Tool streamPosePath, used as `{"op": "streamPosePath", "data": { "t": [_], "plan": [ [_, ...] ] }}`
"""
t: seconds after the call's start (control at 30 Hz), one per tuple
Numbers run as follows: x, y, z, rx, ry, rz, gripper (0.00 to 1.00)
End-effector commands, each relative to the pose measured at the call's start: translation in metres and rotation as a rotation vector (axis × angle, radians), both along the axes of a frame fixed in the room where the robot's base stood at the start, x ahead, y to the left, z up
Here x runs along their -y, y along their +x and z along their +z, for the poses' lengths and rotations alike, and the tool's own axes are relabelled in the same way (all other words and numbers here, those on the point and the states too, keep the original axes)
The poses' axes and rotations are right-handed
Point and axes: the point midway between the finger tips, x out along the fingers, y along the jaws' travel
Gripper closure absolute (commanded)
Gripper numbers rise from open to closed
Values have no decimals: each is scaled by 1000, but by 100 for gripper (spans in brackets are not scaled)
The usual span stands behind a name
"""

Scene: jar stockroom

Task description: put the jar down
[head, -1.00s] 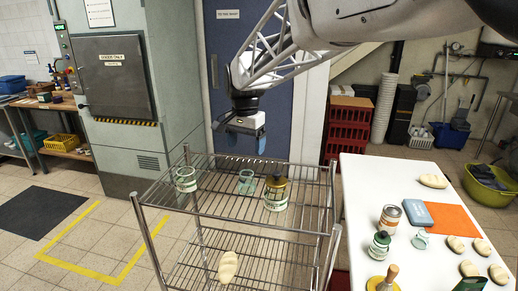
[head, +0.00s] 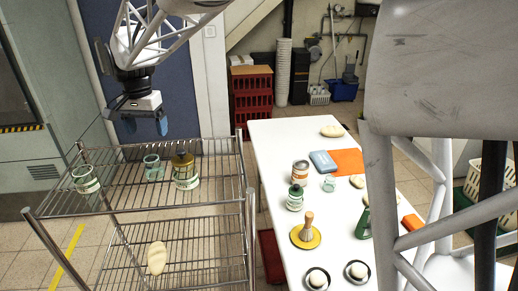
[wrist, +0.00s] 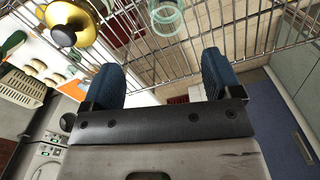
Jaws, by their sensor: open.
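Three jars stand upright on the top shelf of a wire rack (head: 120,203). My gripper (head: 146,124) is open and empty, above the rack's back edge and apart from the jars. In the wrist view my two blue fingers (wrist: 160,80) have nothing between them.
A loaf (head: 156,258) lies on the lower shelf. Part of my arm hides the right side.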

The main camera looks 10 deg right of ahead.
Motion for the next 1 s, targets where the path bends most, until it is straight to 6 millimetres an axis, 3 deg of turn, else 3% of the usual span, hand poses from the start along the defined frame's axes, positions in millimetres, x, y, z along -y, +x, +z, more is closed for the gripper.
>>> {"op": "streamPosePath", "data": {
  "t": [0.17, 0.37, 0.7, 1.0],
  "plan": [
    [34, -13, 10, 17, 8, 12, 16],
    [94, -39, 20, 43, 17, 37, 16],
    [199, -105, 22, 92, 21, 91, 16],
    [274, -174, 11, 139, 13, 136, 16]
  ]
}}
